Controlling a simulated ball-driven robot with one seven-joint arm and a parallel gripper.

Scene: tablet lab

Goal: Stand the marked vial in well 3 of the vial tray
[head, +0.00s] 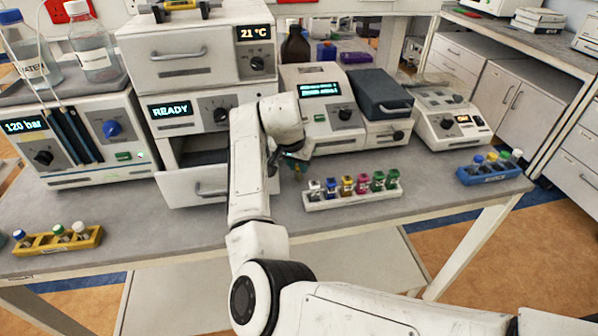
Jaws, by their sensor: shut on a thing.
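My gripper (297,160) is above the middle of the bench, in front of the instruments and behind the white rack (352,198). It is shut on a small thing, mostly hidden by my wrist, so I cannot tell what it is. A yellow tray (58,245) at the front left holds a few vials with white and green caps. A blue tray (494,175) at the right holds several vials with coloured caps. Well numbers and vial marks are too small to read, and I cannot tell which vial is the marked one.
The white rack holds several coloured small containers. An open drawer (192,187) juts out under the READY instrument (190,110). A pump unit (80,140) with bottles stands at the left, and more instruments (438,115) at the back right.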

